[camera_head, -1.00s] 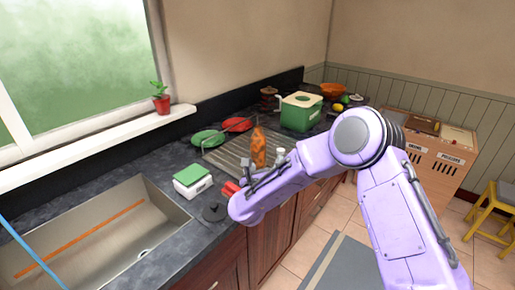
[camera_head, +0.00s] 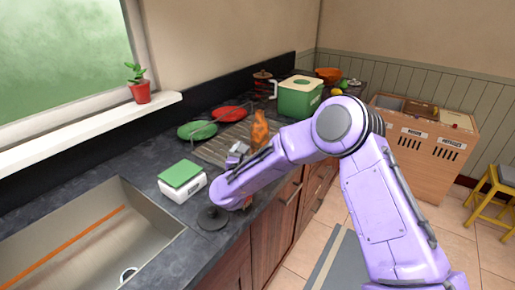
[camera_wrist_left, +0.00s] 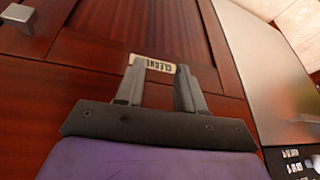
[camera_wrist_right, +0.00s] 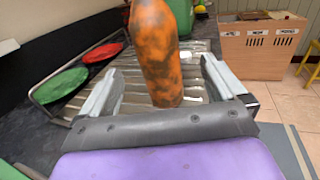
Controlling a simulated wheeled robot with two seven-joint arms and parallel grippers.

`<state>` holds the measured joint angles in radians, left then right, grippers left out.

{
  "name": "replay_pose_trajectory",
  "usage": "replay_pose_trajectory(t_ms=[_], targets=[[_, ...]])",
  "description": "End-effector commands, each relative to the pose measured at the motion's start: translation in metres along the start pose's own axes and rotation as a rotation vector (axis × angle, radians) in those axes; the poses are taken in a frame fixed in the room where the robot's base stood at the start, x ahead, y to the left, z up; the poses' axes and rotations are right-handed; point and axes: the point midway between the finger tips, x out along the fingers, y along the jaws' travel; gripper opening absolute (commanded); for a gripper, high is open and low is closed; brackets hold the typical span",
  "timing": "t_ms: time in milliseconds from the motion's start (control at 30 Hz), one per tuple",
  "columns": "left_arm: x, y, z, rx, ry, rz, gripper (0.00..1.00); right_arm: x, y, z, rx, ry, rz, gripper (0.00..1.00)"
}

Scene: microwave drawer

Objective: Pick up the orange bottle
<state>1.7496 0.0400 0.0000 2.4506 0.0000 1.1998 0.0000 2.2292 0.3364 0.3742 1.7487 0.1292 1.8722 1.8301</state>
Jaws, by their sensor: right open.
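The orange bottle (camera_head: 259,130), mottled with dark patches, stands upright on the ribbed metal drainboard (camera_head: 214,151). In the right wrist view the bottle (camera_wrist_right: 158,55) rises between and just beyond the open fingers of my right gripper (camera_wrist_right: 163,88). I cannot tell whether the fingers touch it. In the head view my right gripper (camera_head: 240,150) is partly hidden by its own arm, close to the bottle's left side. My left gripper (camera_wrist_left: 158,88) is open and empty, facing a dark red wooden cabinet front with a label (camera_wrist_left: 152,63).
A green-lidded white scale (camera_head: 182,180) and a dark round stopper (camera_head: 212,217) lie near the sink (camera_head: 100,235). A green canister (camera_head: 300,97) stands beyond the bottle.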

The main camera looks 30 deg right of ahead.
Motion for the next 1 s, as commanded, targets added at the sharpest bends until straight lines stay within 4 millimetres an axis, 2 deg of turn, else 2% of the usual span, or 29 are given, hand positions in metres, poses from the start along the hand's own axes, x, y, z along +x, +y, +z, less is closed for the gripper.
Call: replay_pose_trajectory(t_ms=[33, 200, 333, 533, 600, 700, 900, 933, 1000], targets=[[0.004, 0.0, 0.001, 0.0, 0.0, 0.0, 0.38, 0.003, 0.0, -0.004, 0.001, 0.0, -0.002, 0.98], [-0.001, 0.0, -0.001, 0.0, 0.001, 0.0, 0.38, 0.034, -0.001, -0.002, -0.001, -0.001, -0.004, 0.98], [-0.002, 0.0, -0.001, 0.0, 0.001, 0.0, 0.38, 0.051, 0.0, -0.001, 0.0, -0.001, -0.002, 0.98], [-0.015, -0.001, -0.006, 0.0, 0.001, 0.0, 0.38, 0.083, 0.0, 0.006, -0.002, 0.0, -0.004, 0.98], [-0.011, -0.001, -0.005, 0.0, 0.001, 0.001, 0.38, 0.095, 0.0, 0.003, -0.001, 0.0, -0.002, 0.98], [-0.011, -0.001, -0.005, 0.0, 0.001, 0.0, 0.38, 0.104, 0.0, 0.003, -0.001, 0.0, -0.001, 0.98], [-0.011, -0.001, -0.005, 0.0, 0.001, 0.001, 0.38, 0.105, 0.001, 0.003, -0.001, 0.0, 0.0, 0.98], [-0.011, -0.001, -0.005, 0.0, 0.001, 0.0, 0.38, 0.105, 0.001, 0.003, -0.001, 0.0, 0.0, 0.94], [-0.011, -0.001, -0.005, 0.0, 0.001, 0.0, 0.38, 0.105, 0.001, 0.003, -0.001, 0.0, 0.0, 0.72]])
